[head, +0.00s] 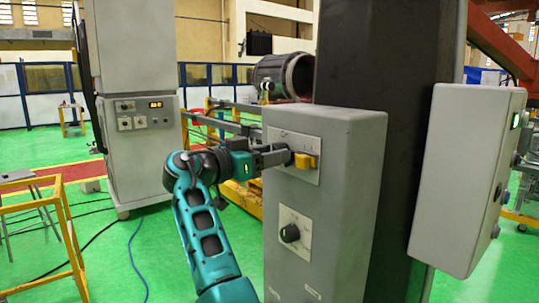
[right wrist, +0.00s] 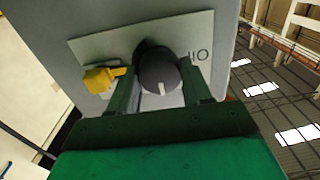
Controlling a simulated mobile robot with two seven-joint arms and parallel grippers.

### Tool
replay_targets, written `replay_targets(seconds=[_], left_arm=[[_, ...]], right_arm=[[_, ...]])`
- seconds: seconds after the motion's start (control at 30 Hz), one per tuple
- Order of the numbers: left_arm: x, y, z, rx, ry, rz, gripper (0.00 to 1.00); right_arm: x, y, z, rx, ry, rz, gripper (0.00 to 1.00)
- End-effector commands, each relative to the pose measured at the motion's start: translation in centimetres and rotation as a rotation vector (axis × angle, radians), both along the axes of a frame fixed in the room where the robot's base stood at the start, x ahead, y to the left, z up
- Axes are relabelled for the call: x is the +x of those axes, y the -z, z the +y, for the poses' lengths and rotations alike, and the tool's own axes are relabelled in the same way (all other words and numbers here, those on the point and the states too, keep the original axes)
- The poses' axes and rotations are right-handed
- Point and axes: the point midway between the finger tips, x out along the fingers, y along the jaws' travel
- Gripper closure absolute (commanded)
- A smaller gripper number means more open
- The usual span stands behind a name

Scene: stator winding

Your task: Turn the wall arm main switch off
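The main switch is a round black knob (right wrist: 160,72) with a white mark, on a pale plate (head: 310,144) high on a grey cabinet. In the right wrist view the white mark points down toward my palm, and the letters I and O stand to the right of the knob. My right gripper (head: 287,157) is at this plate, one finger on each side of the knob, with no clear gap showing. A yellow part (right wrist: 103,78) sits left of the knob in the wrist view; it also shows in the head view (head: 305,161). My left gripper is out of view.
A second black knob (head: 290,233) is on a lower plate of the same cabinet (head: 345,220). A grey box (head: 465,170) hangs at the right. A tall machine (head: 140,145) stands at the left, with cables on the green floor and a yellow frame (head: 40,220) near the left edge.

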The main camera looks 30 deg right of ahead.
Motion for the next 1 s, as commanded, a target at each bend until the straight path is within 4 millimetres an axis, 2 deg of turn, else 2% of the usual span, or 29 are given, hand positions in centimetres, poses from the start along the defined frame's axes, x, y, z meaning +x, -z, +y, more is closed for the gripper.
replay_targets(seconds=[0.03,0.3,0.67,1.0], left_arm=[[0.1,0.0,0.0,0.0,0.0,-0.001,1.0],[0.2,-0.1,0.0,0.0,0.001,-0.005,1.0],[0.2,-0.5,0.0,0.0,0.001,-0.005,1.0],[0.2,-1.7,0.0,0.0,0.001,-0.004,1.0]], right_arm=[[0.0,0.0,0.0,0.0,0.0,0.0,0.56],[0.0,0.0,0.0,0.0,0.0,0.0,0.82],[0.0,-0.1,0.0,-0.005,-0.001,0.064,0.82],[0.1,-0.3,0.0,-0.025,0.0,0.317,0.82]])
